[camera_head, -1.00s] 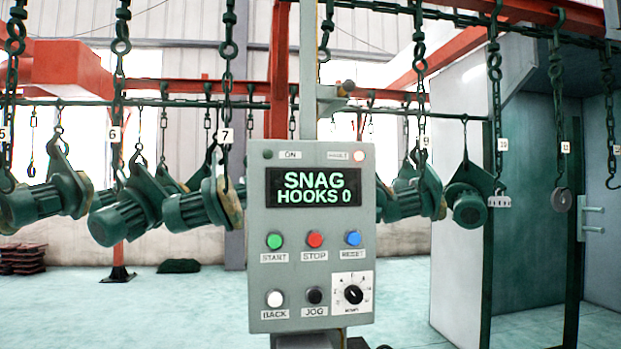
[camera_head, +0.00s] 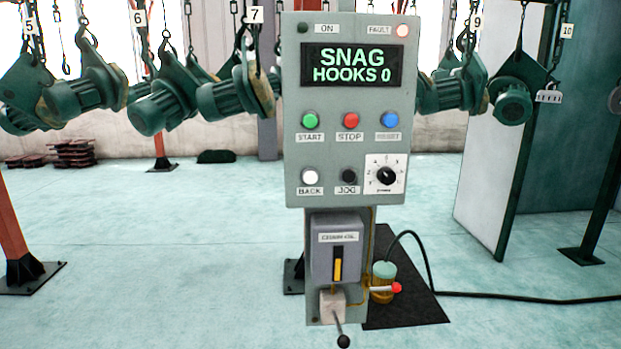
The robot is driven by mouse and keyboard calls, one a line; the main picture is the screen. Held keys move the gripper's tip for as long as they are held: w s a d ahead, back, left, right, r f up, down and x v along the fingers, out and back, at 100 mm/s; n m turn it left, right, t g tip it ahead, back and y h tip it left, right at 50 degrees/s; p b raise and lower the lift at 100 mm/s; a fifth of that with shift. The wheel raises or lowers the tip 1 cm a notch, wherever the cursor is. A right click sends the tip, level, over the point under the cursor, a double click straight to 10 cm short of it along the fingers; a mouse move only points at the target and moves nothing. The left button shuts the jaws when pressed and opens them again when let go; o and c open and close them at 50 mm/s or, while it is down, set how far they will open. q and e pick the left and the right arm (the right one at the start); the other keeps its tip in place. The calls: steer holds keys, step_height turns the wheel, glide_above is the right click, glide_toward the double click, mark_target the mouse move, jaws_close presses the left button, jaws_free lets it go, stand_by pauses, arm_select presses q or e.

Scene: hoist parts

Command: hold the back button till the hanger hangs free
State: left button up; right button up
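The grey control panel (camera_head: 345,150) stands upright in the middle of the head view. Its white BACK button (camera_head: 310,176) is at the lower left of the panel, with nothing touching it. The display (camera_head: 352,66) reads "SNAG HOOKS 0". The panel hides what hangs between these two. Which hanger is snagged cannot be told. Neither gripper is in view.
Below the panel are a lever box (camera_head: 336,248), a black-knobbed lever (camera_head: 342,338) and a red-tipped handle (camera_head: 396,288). A dark mat (camera_head: 415,310) and black hose (camera_head: 520,297) lie on the floor. A red post (camera_head: 12,235) stands at left. The floor in front is largely clear.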

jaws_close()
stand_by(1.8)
